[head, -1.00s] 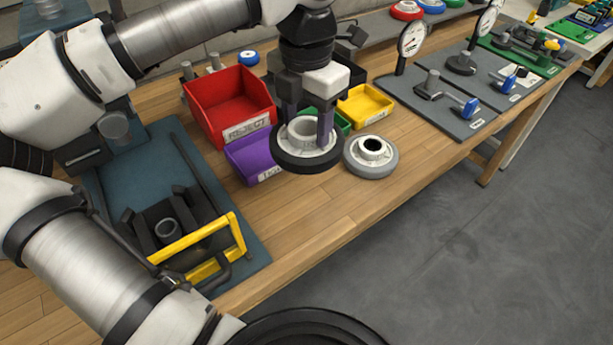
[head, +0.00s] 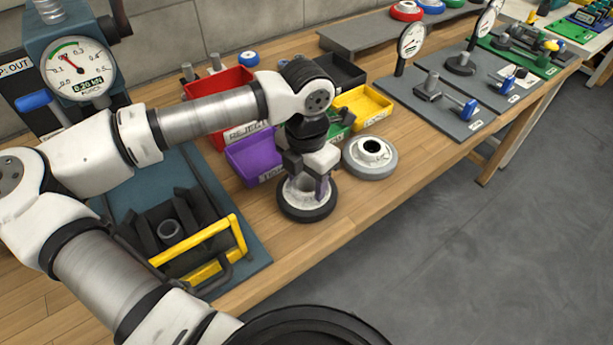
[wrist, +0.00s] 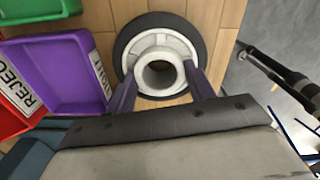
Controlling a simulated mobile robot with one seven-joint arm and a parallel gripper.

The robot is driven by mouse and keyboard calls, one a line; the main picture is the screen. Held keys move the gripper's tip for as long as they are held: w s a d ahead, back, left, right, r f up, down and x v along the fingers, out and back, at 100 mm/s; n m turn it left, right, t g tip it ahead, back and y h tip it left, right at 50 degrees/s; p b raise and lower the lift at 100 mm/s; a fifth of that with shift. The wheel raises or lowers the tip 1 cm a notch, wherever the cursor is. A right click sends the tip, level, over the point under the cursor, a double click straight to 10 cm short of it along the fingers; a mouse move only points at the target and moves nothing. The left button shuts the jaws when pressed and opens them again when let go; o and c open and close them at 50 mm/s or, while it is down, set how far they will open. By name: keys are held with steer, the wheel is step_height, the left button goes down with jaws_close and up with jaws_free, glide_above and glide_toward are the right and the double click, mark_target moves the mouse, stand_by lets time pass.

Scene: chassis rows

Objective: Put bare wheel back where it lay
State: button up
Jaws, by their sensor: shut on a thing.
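The bare wheel (head: 306,214), with a black tyre and a pale hub with an open bore, is at the wooden table's front part. My gripper (head: 306,187) points down, its purple fingers shut on the wheel's hub from two sides. In the wrist view the wheel (wrist: 128,38) lies flat between the fingers of my gripper (wrist: 160,84), with wood around it. The wheel is level and at or very close to the tabletop; I cannot tell whether it touches.
A grey wheel (head: 370,170) stands just right of the held wheel. Behind are a purple bin (head: 252,160), a red REJECT bin (head: 222,80) and a yellow bin (head: 361,108). A dark fixture with a yellow handle (head: 205,240) is at left. Bare wood lies in front.

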steer(key=shift+f, duration=0.15)
steer(key=o, duration=1.3)
steer(key=shift+o, duration=0.2)
steer(key=shift+r, duration=0.3)
step_height(320, 180, up, 12)
steer(key=b, duration=0.1)
steer(key=shift+f, duration=0.1)
